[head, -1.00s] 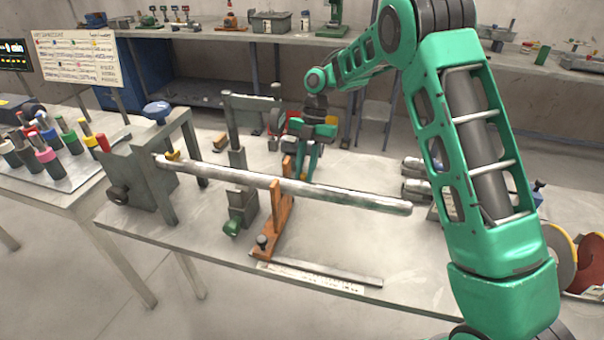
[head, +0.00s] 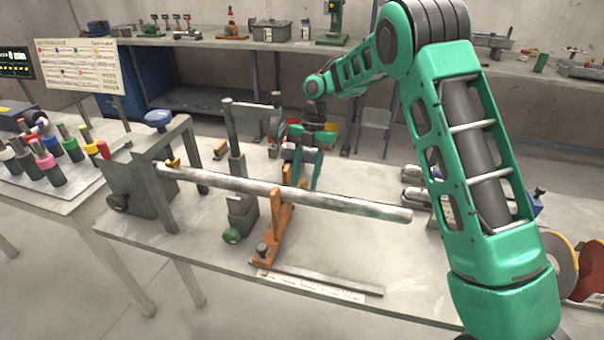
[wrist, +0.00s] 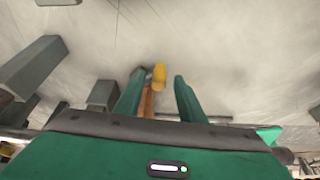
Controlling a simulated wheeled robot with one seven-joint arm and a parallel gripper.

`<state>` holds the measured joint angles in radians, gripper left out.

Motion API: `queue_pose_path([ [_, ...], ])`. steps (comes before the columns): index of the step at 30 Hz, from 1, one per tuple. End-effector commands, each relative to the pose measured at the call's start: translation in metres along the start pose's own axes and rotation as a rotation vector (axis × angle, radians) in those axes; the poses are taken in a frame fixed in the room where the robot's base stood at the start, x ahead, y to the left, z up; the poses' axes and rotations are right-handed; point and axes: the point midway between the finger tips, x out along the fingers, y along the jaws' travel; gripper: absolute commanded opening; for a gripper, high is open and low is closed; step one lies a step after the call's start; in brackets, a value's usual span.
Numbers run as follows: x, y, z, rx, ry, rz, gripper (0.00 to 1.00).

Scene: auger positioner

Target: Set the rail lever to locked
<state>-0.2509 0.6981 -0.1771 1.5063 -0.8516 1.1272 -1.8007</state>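An orange stand (head: 275,232) sits under the long steel bar (head: 340,205) on the bench, with a dark knob (head: 262,249) at its front foot. In the wrist view, a yellow-tipped piece (wrist: 158,76), which looks like the rail lever, stands by the orange part (wrist: 146,103). My gripper (head: 304,178) is behind the bar, pointing down, near the back of the orange stand. Its fingers (wrist: 160,82) are apart, with the yellow tip showing in the gap between them. I cannot tell whether they touch it. The lever is not clear in the head view.
A grey clamp post (head: 236,165) with a green knob stands left of the stand. A grey frame block (head: 145,185) holds the bar's left end. A flat ruler strip (head: 325,281) lies along the front edge. The bench right of the stand is mostly clear.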

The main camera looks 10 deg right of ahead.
Motion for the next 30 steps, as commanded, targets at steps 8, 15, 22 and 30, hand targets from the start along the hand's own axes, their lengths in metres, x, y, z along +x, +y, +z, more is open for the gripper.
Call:
queue_pose_path([
  [8,-0.032,0.001,0.003,0.0,-0.002,0.003,0.36],
  [15,-0.074,0.002,0.004,0.0,0.0,0.004,0.36],
  [22,-0.099,0.003,0.005,0.001,0.001,0.002,0.36],
  [30,-0.109,0.002,0.004,0.001,0.001,0.001,0.36],
])
